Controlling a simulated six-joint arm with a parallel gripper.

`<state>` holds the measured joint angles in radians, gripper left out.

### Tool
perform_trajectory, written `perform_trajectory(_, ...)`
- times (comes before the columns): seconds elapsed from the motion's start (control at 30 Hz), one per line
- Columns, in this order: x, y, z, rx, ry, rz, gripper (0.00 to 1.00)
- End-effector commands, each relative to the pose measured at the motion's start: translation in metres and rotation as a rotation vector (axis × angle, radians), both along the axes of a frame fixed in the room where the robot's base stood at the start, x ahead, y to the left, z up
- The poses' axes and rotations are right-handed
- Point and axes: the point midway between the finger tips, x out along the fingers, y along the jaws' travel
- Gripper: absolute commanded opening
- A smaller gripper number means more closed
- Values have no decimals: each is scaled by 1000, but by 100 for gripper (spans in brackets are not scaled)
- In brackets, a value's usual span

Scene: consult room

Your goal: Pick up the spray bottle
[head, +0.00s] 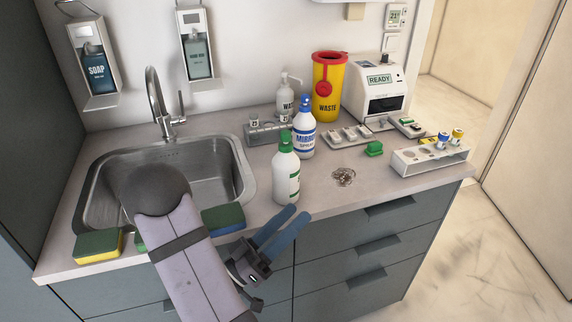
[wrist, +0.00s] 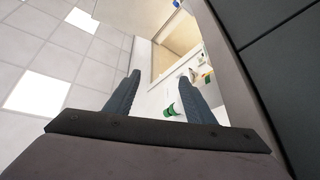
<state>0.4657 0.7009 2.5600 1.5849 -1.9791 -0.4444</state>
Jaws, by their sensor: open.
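A white bottle with a blue top and a blue label reading "SPRAY" (head: 304,138) stands upright on the counter, behind a white bottle with a green top and green label (head: 286,178). The green-topped bottle hides part of it. My gripper (head: 300,211) is open and empty at the counter's front edge, just below and right of the green-topped bottle and apart from both bottles. In the wrist view, my two fingers (wrist: 160,74) are spread, with a small green shape between them that I cannot name for sure.
A steel sink (head: 206,178) lies left, with sponges (head: 99,246) along its front. A pump bottle (head: 285,97) and a yellow waste bin (head: 328,90) stand behind the bottles.

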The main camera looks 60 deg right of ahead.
Motion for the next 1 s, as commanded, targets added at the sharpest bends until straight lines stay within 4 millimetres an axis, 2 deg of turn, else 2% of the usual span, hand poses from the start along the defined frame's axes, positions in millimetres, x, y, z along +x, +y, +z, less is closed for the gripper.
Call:
perform_trajectory(0.03, 3, 0, 32, -28, -84, 39, 49)
perform_trajectory(0.23, 15, -1, 102, -145, -437, 197, 49)
perform_trajectory(0.8, 32, -52, 226, -207, -1058, 515, 49)
perform_trajectory(0.87, 34, -57, 238, -209, -1124, 542, 49)
perform_trajectory(0.9, 36, -60, 214, -170, -1080, 544, 49)
perform_trajectory(1.0, 41, -68, 194, -87, -991, 558, 49)
